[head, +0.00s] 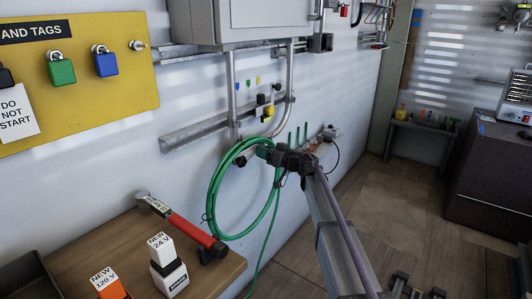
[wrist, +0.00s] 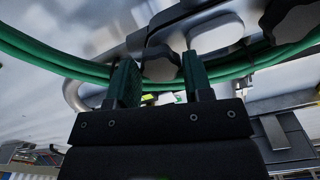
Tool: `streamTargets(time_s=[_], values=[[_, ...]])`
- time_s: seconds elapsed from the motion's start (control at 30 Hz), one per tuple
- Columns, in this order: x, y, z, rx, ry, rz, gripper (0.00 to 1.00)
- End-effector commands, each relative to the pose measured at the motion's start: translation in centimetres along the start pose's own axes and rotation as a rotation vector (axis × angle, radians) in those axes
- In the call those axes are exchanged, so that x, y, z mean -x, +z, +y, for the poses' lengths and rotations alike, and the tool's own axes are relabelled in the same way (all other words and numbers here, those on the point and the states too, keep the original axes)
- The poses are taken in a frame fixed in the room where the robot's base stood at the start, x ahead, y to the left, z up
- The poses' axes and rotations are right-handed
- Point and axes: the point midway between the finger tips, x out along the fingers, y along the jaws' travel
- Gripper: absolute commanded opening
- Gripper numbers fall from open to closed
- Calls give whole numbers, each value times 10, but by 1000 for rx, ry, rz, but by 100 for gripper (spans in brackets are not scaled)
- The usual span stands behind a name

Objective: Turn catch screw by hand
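My gripper (head: 264,151) is at the wall by the coiled green hose (head: 213,200). In the wrist view its two green fingers (wrist: 160,78) stand apart, with a clear gap between them. A dark rounded knob (wrist: 160,63) shows beyond the gap, partly behind the fingers and hose. A larger dark lobed knob (wrist: 291,20) is at the upper right, outside the fingers. I cannot tell which knob is the catch screw. The green hose (wrist: 55,57) runs across the wrist view, close to the fingertips; contact is unclear.
Grey pipes (head: 232,95) and a wall rail (head: 195,132) are close to my gripper. A wooden bench (head: 210,278) at lower left holds a red-handled hammer (head: 190,229) and labelled boxes (head: 167,267). The floor (head: 385,205) to the right is open.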

Motion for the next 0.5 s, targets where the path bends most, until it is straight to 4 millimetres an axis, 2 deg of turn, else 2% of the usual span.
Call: streamTargets(time_s=[0.03,0.17,0.37,0.5], values=[[0,0,0,1,0,0,51],[0,0,0,2,0,0,63],[0,0,0,3,0,0,63],[8,0,0,3,1,0,63]])
